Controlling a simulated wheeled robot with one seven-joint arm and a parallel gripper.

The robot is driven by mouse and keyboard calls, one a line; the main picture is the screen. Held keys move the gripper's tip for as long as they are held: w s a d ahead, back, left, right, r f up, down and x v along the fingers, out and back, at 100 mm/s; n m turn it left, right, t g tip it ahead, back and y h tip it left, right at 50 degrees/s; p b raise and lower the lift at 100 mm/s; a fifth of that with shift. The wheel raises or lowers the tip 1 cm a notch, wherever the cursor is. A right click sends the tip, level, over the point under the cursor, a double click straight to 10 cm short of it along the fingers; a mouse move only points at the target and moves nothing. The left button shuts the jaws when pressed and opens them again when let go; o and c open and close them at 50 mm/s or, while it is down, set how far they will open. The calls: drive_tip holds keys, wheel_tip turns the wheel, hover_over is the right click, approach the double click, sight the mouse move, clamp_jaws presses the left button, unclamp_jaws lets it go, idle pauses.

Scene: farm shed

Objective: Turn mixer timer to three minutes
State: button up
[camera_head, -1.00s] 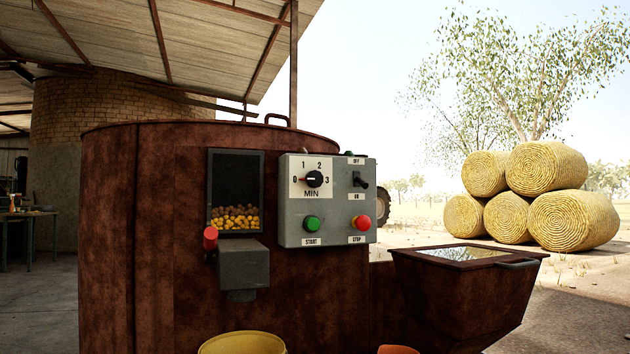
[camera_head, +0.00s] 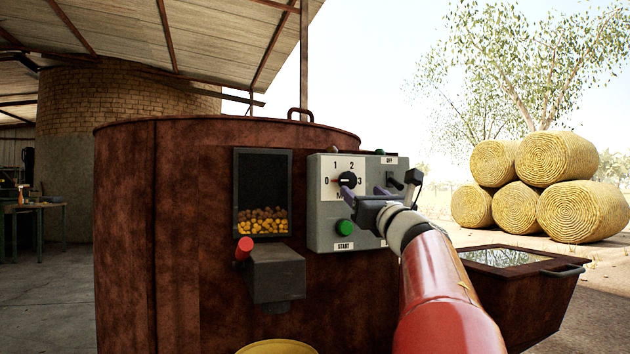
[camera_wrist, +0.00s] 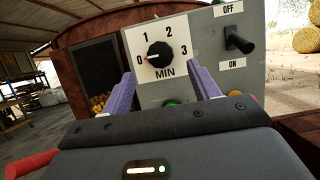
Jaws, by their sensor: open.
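The mixer timer is a black round knob (camera_wrist: 160,55) on a white plate marked 0, 1, 2, 3 and MIN. Its white pointer mark faces left, toward the 0. It also shows in the head view (camera_head: 347,180). My gripper (camera_head: 365,191) is open in front of the control box. In the wrist view its two purple fingers (camera_wrist: 161,78) stand apart, with the knob seen between and a little above their tips. No contact with the knob is visible. In the head view one finger overlaps the lower part of the plate.
The grey control box (camera_head: 325,238) also carries a black OFF/ON lever (camera_wrist: 238,40) and a green START button (camera_head: 345,227). The STOP button is mostly hidden. A rusty mixer drum (camera_head: 190,230), a grey spout (camera_head: 276,275) with a red handle, and a hopper (camera_head: 540,300) surround it.

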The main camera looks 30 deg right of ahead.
sight(349, 180)
drive_tip(key=p+x, duration=0.2)
drive_tip(key=x, duration=0.5)
drive_tip(key=shift+w+r+p, duration=0.15)
drive_tip(key=shift+w+p, duration=0.05)
drive_tip(key=shift+p, duration=0.1)
drive_tip(key=c, duration=0.9)
